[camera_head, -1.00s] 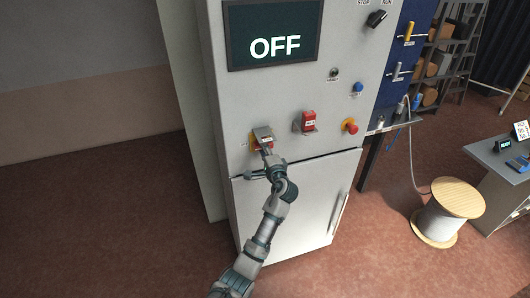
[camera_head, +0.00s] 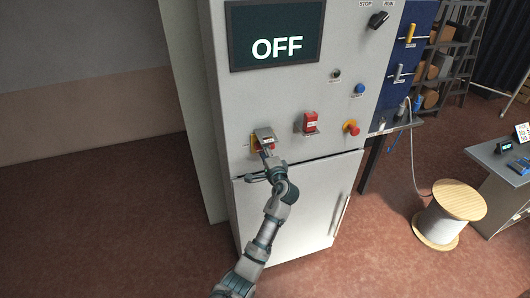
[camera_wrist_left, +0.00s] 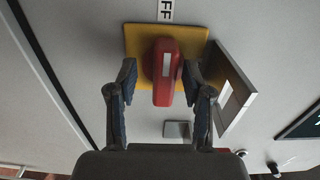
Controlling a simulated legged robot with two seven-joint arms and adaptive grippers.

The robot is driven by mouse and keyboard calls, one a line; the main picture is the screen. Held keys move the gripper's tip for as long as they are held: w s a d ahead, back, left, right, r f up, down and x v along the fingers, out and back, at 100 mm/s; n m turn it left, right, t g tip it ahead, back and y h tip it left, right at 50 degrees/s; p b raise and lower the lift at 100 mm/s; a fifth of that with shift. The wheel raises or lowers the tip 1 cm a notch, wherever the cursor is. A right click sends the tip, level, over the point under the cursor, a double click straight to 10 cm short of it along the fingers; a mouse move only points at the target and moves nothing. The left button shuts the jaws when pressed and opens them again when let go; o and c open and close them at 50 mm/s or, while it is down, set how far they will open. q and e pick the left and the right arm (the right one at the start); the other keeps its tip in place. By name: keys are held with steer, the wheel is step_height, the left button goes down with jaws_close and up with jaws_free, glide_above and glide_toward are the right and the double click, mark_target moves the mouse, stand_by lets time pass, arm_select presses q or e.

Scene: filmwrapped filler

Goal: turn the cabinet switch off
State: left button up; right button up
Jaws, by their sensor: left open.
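The cabinet (camera_head: 226,120) is tall and pale grey, and its screen (camera_head: 277,47) reads OFF. The switch has a red handle (camera_wrist_left: 164,72) on a yellow plate (camera_wrist_left: 139,43); the plate also shows in the head view (camera_head: 254,143). A label ending in "FF" sits at the plate's edge. A grey flap (camera_wrist_left: 232,84) stands out beside the handle. My left gripper (camera_wrist_left: 161,82) is open, with one finger on each side of the red handle. Gaps show between the fingers and the handle. In the head view my left gripper (camera_head: 265,164) partly hides the switch. My right gripper is not in view.
A second red switch (camera_head: 310,123), a red knob on yellow (camera_head: 352,128), a blue button (camera_head: 360,88) and a black STOP/RUN selector (camera_head: 378,20) are on the cabinet. A cable spool (camera_head: 449,216) and a grey table (camera_head: 497,163) stand right. Floor at left is clear.

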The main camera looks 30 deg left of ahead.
arm_select(q)
steer(key=v, duration=1.2)
steer(key=shift+f, duration=0.1)
